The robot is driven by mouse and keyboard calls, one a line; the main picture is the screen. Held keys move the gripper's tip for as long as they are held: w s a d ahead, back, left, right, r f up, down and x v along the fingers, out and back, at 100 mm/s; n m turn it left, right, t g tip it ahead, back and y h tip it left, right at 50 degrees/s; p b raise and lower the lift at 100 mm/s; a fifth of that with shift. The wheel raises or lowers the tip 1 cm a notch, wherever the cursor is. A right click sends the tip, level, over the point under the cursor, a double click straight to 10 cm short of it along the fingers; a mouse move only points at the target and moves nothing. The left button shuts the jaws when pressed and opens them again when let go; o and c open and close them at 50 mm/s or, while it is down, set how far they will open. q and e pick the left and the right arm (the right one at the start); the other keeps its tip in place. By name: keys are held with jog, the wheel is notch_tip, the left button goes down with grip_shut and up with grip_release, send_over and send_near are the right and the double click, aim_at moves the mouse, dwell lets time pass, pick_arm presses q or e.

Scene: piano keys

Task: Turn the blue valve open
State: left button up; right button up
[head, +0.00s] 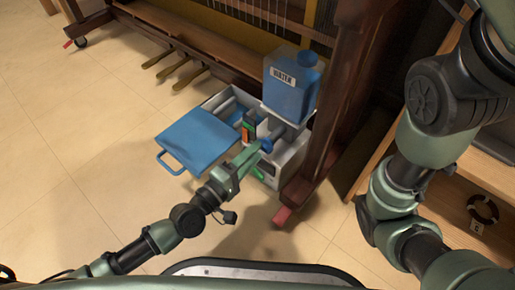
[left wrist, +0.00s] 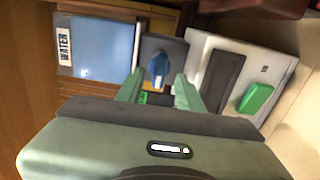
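The blue valve (head: 266,145) is a small blue handle on the front of a grey-white machine (head: 291,157), below a blue water tank (head: 290,88). In the left wrist view the valve (left wrist: 157,68) stands on a dark plate, just beyond and between my fingertips. My left gripper (head: 255,154) is close to the valve. In the left wrist view its two fingers (left wrist: 159,90) are spread apart with nothing held between them. I cannot tell whether a finger touches the valve. My right arm shows on the right of the head view, but its gripper is out of view.
A blue lid (head: 200,137) with a handle hangs open at the machine's left. A green button (left wrist: 257,97) sits right of the valve. A dark wooden post (head: 335,110) stands close on the right. Tiled floor at left is clear.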

pick_arm(q)
jog(key=p+v, duration=0.1)
jog(key=v, duration=0.4)
jog(key=shift+s+a, duration=0.25)
jog(key=shift+s, duration=0.1)
